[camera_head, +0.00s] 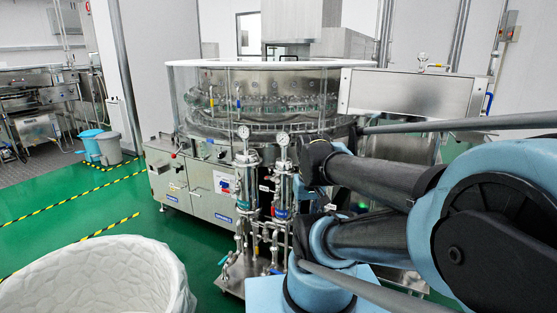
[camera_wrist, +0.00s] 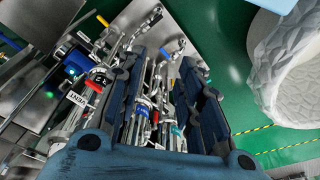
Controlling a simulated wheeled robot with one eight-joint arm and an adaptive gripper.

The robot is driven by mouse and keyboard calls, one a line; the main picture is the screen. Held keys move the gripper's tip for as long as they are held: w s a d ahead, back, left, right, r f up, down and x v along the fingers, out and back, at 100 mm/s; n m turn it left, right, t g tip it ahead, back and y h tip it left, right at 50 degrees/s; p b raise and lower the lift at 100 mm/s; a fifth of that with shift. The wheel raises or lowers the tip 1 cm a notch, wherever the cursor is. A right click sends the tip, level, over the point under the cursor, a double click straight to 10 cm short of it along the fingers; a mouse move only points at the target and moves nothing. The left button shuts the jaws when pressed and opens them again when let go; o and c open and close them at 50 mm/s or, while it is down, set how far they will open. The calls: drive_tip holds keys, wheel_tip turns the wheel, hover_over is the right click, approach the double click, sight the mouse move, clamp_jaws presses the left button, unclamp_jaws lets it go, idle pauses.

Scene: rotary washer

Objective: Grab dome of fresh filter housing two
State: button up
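Two upright steel filter housings stand side by side in the head view, a left one (camera_head: 243,180) and a right one (camera_head: 282,180), each with a round gauge on top. I cannot read which is number two. My gripper (camera_wrist: 165,85) shows in the wrist view with its two dark blue fingers spread apart. Steel pipework and a blue-banded fitting (camera_wrist: 143,106) show in the gap between them, and nothing looks gripped. In the head view the end of my arm is just right of the right housing; the fingertips there are hard to make out. The domes are hard to make out in the wrist view.
The rotary washer (camera_head: 200,185) stands behind the housings. Valves and pipes crowd the skid plate (camera_head: 228,283) under them. A white-lined bin (camera_head: 95,275) stands front left, also at upper right in the wrist view (camera_wrist: 295,75). Green floor between bin and skid is clear.

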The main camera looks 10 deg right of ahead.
drive_tip(key=o, duration=0.3)
drive_tip(key=shift+o, duration=0.3)
wheel_tip(320, 180, up, 2)
drive_tip(key=shift+a+r, duration=0.1)
drive_tip(key=shift+r, duration=0.05)
drive_tip(key=w+d+r+n+y, duration=0.15)
drive_tip(key=w+r+n, duration=0.25)
drive_tip(key=w+r, duration=0.65)
drive_tip(key=w+d+r+n+y, duration=0.1)
drive_tip(key=w+d+r+n, duration=0.35)
drive_tip(key=w, duration=1.05)
drive_tip(key=w+r+n+y, duration=0.1)
drive_tip(key=w+r+n, duration=0.1)
drive_tip(key=w+r, duration=0.95)
approach(284, 137)
drive_tip(key=shift+t, duration=0.3)
drive_tip(key=x, duration=0.5)
drive_tip(key=shift+w+d+f, duration=0.25)
drive_tip(key=shift+w+f, duration=0.05)
drive_tip(key=shift+w, duration=0.15)
drive_tip(key=shift+x, duration=2.65)
